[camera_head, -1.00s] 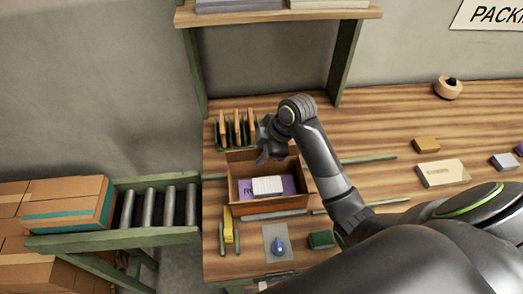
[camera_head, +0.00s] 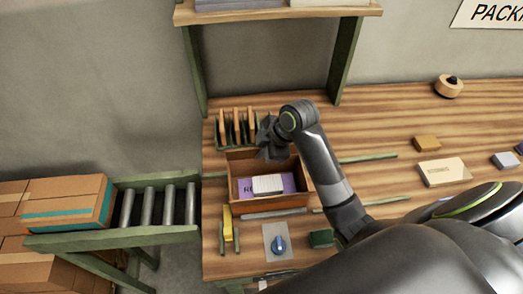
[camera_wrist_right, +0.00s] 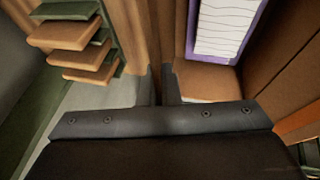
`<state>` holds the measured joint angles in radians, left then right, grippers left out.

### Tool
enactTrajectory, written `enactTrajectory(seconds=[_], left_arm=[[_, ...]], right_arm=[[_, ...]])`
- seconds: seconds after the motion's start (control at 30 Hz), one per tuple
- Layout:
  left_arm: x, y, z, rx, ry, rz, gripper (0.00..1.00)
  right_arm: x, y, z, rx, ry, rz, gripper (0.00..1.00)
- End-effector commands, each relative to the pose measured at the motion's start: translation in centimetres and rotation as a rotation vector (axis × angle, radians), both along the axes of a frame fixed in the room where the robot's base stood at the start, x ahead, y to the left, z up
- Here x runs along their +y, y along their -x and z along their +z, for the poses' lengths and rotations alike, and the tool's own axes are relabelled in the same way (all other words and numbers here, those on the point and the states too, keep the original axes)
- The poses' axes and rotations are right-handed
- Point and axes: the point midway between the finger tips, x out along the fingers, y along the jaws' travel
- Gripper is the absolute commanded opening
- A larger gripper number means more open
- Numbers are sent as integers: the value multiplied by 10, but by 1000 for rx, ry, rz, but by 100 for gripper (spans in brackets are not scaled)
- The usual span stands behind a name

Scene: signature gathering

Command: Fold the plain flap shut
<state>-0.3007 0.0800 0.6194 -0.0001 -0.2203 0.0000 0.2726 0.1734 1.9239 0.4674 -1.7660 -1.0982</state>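The open cardboard box (camera_head: 235,190) stands on the bench, with a purple sheet (camera_head: 290,183) and a white pad (camera_head: 267,184) inside. My right gripper (camera_head: 270,150) is at the box's back edge, pointing down. In the right wrist view my gripper's fingertips (camera_wrist_right: 159,88) are a narrow gap apart, with a brown cardboard edge (camera_wrist_right: 160,40) between them. I cannot tell whether they grip it. Which panel is the plain flap is not clear, and the arm hides part of the back rim. My left gripper is not in view.
A rack with upright brown pieces (camera_head: 237,125) stands close behind the box. A yellow object (camera_head: 228,223), a blue-knobbed item (camera_head: 278,243) and a green block (camera_head: 321,239) lie in front. A roller conveyor (camera_head: 150,208) is left.

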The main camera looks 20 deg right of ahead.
Motion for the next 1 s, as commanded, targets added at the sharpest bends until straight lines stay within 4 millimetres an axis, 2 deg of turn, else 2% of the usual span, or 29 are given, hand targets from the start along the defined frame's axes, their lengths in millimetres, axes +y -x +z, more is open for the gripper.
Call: enactTrajectory(seconds=[0.6, 1.0], left_arm=[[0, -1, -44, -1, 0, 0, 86], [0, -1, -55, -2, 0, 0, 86]], right_arm=[[5, 15, -12, -408, 115, -2, 0], [5, 18, -11, -513, 145, 0, 0]])
